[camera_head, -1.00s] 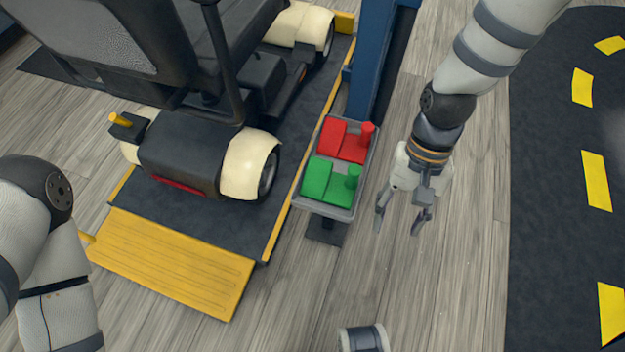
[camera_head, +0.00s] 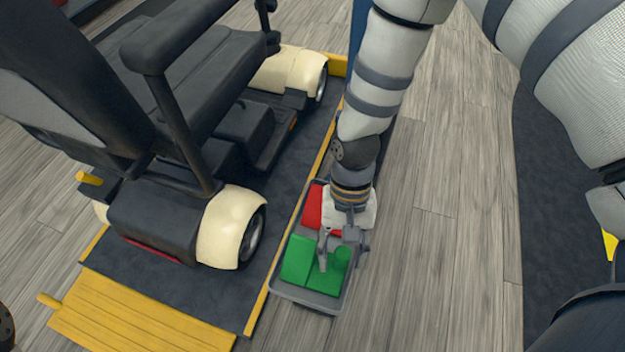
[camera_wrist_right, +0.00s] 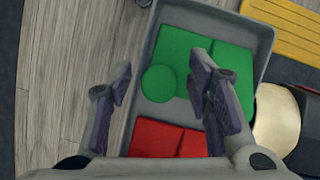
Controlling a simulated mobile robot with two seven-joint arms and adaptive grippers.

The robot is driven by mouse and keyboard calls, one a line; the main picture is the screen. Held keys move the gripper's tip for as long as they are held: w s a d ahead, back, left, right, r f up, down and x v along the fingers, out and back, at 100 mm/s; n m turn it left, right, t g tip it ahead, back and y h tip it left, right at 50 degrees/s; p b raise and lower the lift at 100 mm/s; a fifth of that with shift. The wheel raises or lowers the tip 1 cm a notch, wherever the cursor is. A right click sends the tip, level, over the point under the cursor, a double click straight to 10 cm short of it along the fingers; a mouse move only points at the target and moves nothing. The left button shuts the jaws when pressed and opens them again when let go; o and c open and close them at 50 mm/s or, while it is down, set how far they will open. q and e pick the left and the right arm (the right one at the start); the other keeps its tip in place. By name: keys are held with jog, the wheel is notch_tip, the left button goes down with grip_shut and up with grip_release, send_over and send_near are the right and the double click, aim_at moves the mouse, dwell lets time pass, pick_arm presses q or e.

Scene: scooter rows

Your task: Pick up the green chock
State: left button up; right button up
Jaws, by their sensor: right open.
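The green chock (camera_head: 297,260) lies in the front part of a grey tray (camera_head: 303,297), with its round green knob at its right side. It also shows in the wrist view (camera_wrist_right: 180,50), with the knob (camera_wrist_right: 159,84) between my two fingers as seen from there. My right gripper (camera_head: 342,262) is open above the tray, its fingers over the knob side of the chock. Whether the fingers touch the chock I cannot tell. My left gripper is not in view.
A red chock (camera_head: 313,206) lies behind the green one in the same tray, partly hidden by my right gripper. A scooter (camera_head: 232,228) stands on a dark platform with yellow edges left of the tray. Bare wood floor (camera_head: 440,250) lies to the right.

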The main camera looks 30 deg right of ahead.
grip_shut()
jog(key=shift+w+r, duration=0.1)
